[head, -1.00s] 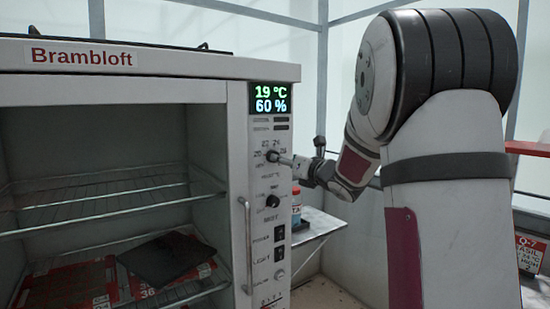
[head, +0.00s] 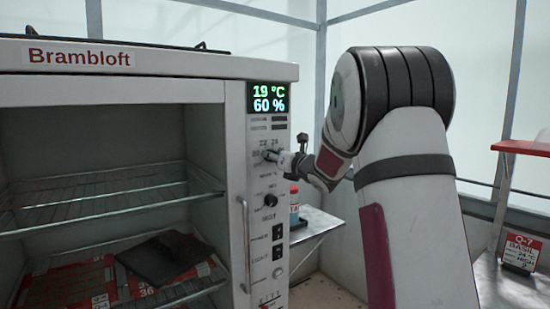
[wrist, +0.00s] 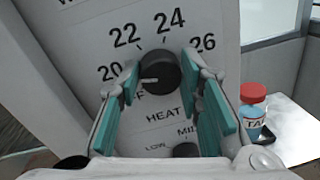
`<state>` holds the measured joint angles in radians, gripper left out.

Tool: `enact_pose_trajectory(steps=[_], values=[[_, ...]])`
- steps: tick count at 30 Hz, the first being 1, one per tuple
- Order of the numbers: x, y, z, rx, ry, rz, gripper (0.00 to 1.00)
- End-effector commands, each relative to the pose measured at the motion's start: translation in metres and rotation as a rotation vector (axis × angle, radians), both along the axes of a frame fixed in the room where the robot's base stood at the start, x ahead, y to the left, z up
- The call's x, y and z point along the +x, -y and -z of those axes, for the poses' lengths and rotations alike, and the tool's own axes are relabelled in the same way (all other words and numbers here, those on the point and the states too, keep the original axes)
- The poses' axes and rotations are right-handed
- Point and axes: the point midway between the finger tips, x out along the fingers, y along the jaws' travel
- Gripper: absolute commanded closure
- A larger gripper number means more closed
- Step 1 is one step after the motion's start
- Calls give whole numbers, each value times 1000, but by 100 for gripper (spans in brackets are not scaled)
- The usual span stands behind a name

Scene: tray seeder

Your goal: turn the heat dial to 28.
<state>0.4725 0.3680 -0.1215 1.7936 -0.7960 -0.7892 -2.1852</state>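The heat dial (wrist: 160,74) is a round black knob with a white pointer line, above the word HEAT. Its pointer faces left, just below the 20 mark. The marks 20, 22, 24 and 26 show; 28 is hidden behind the right finger. My gripper (wrist: 160,72) has its teal-padded fingers apart, one on each side of the dial. I cannot tell whether they touch it. The display (head: 268,97) reads 19 °C and 60 %.
A second black knob (head: 271,200) sits below, with LOW and MID marks, above switches. The cabinet's vertical handle (head: 245,245) is left of the panel. A blue bottle with a red cap (wrist: 253,110) stands on a side shelf to the right.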

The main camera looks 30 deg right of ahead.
Motion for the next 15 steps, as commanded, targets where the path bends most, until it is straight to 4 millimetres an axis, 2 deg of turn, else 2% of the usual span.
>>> enact_pose_trajectory(steps=[8, 15], values=[[0, 0, 0, 15, 0, 1, 95], [0, 0, 0, 112, -4, 0, 95]])
